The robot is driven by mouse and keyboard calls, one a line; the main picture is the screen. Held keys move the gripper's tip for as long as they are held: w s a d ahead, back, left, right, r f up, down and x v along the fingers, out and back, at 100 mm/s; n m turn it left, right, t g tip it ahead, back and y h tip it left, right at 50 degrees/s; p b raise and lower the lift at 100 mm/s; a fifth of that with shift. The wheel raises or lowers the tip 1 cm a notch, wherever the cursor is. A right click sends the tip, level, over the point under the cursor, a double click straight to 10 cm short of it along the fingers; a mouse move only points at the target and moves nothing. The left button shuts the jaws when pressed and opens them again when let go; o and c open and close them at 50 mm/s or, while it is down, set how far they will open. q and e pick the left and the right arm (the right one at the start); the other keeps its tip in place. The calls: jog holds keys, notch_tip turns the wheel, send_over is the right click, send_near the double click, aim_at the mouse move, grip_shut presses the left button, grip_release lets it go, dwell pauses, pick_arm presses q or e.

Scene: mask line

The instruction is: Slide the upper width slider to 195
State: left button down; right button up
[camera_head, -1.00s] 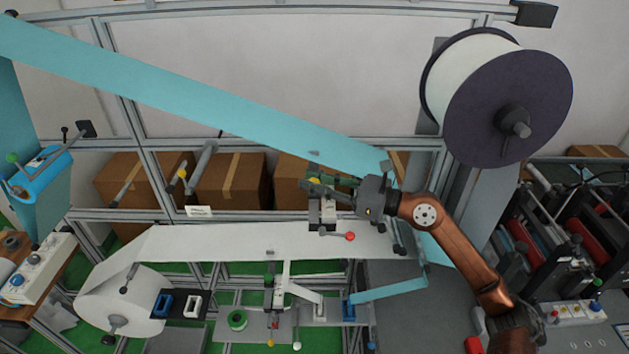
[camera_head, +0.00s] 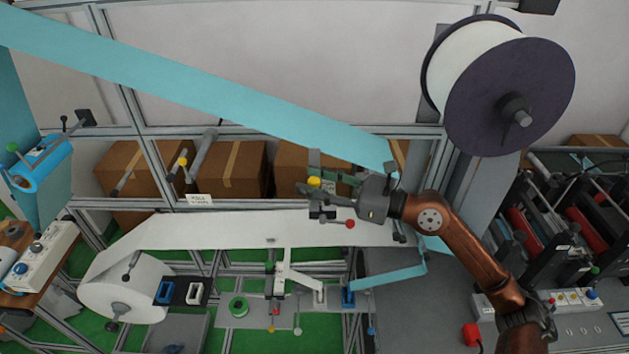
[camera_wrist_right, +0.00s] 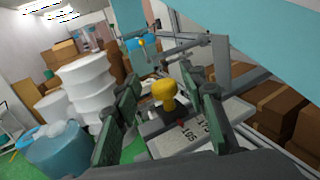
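The upper width slider has a yellow knob (camera_head: 314,182), which also shows in the right wrist view (camera_wrist_right: 165,94). The knob stands on a dark block, with a red-tipped lever (camera_head: 349,224) at its right. My right gripper (camera_head: 309,175) is at the slider, with its fingers apart. In the right wrist view its green fingers stand on either side of the knob, with gaps visible. A pale plate with printed marks (camera_wrist_right: 192,138) lies beside the knob; I cannot read the numbers surely. My left gripper is not in view.
A teal web (camera_head: 230,100) runs diagonally above the slider. A white web (camera_head: 230,228) runs below it from a white roll (camera_head: 120,292). Cardboard boxes (camera_head: 232,170) stand behind the metal frame. A large reel (camera_head: 510,95) hangs at upper right.

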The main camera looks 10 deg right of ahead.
jog(key=shift+d, duration=0.1)
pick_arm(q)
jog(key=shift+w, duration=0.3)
pick_arm(e)
jog(key=v, duration=1.2)
